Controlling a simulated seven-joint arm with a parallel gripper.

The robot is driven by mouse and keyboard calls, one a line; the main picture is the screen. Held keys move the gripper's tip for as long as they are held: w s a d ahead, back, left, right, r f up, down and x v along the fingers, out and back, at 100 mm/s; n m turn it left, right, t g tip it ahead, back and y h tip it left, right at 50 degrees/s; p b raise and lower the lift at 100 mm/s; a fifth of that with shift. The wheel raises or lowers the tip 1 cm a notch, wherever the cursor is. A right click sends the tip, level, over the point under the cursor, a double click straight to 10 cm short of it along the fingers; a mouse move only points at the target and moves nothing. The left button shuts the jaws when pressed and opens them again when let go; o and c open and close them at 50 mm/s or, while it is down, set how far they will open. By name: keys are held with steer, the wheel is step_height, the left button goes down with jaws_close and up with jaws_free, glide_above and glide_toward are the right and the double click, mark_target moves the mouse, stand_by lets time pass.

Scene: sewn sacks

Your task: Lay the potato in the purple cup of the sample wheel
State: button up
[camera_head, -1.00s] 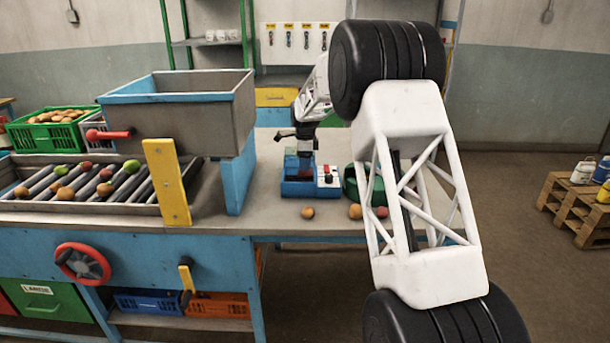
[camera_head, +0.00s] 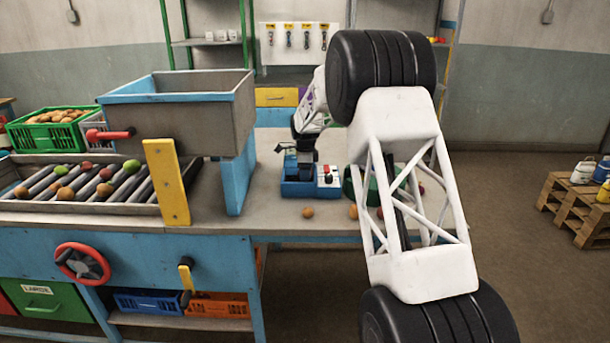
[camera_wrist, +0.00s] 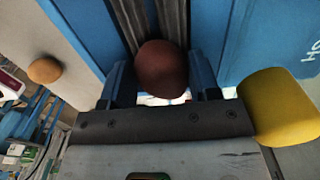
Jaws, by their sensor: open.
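In the wrist view a dark reddish-brown round thing, seemingly the potato (camera_wrist: 161,68), sits between the two spread fingers of my gripper (camera_wrist: 161,84). The fingers stand on either side of it; I cannot tell whether they touch it. In the head view my gripper (camera_head: 303,166) points down into a blue open box (camera_head: 297,188) on the bench, and the potato is hidden there. I cannot make out the sample wheel or its cups for sure; a small purple patch (camera_head: 303,90) shows behind my arm.
A white panel with buttons (camera_head: 328,180) adjoins the blue box. A green round container (camera_head: 352,190) is partly hidden by my arm. Loose produce (camera_head: 308,212) lies near the bench's front edge. A grey hopper (camera_head: 180,110) and roller tray (camera_head: 90,207) stand left.

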steer(key=c, duration=0.7)
steer(key=shift+o, duration=0.2)
steer(key=shift+r, duration=0.15)
steer(key=shift+r, duration=1.75)
steer(key=s+d+r, duration=0.1)
steer(key=s+d, duration=0.2)
steer(key=s, duration=1.2)
steer(key=shift+s+r, duration=0.15)
steer(key=shift+s, duration=0.2)
